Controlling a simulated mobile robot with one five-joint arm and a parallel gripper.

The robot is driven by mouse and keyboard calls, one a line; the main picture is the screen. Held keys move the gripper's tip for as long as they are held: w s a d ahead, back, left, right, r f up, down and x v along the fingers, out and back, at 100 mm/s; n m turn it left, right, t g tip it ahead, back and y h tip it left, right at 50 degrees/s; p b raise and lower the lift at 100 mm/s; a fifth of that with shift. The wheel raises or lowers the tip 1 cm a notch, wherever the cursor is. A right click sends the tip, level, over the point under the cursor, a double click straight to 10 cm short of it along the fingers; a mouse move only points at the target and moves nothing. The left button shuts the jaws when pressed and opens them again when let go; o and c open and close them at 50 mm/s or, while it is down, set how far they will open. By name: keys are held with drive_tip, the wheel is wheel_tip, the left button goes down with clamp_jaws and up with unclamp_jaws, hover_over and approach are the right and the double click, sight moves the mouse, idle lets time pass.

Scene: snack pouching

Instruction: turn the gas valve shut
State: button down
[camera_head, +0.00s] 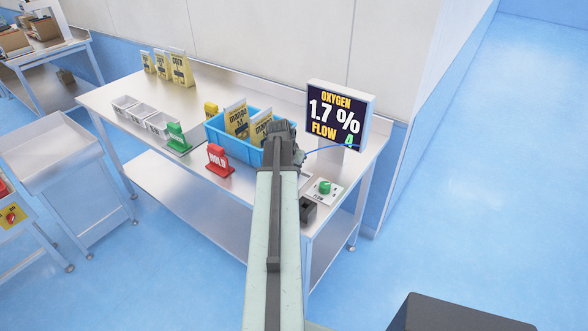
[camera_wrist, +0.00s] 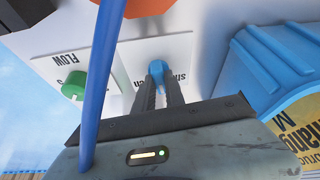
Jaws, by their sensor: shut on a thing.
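In the wrist view, the two dark fingers of my gripper (camera_wrist: 159,88) are closed around a small blue knob (camera_wrist: 157,67), which appears to be the gas valve's handle. It sits on a white panel (camera_wrist: 200,50) with a partly hidden printed label beside it. How far the handle is turned cannot be told. In the head view my gripper end (camera_head: 283,148) is at the right end of the blue crate, and the valve is hidden behind my arm.
A green flow knob (camera_wrist: 100,72) is left of my fingers; it shows in the head view too (camera_head: 324,187). The blue crate (camera_head: 222,141) holds pouches. A screen (camera_head: 340,113) reads "OXYGEN 1.7 %, FLOW 4". A blue hose (camera_wrist: 98,90) crosses close to my gripper. A red HOLD sign (camera_head: 218,160) stands in front.

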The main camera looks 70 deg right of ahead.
drive_tip(key=n, duration=0.1)
drive_tip(key=n+t, duration=0.1)
drive_tip(key=n, duration=0.2)
drive_tip(key=shift+s+t, duration=0.25)
drive_tip(key=shift+t, duration=0.15)
drive_tip(key=shift+n+t+y, duration=0.4)
drive_tip(key=shift+n+t, duration=0.2)
drive_tip(key=shift+n, duration=1.2)
drive_tip(key=c, duration=1.4)
unclamp_jaws()
drive_tip(key=p+v, duration=0.7)
drive_tip(key=shift+a+r, duration=0.15)
drive_tip(key=shift+r, duration=0.2)
drive_tip(key=shift+s, duration=0.1)
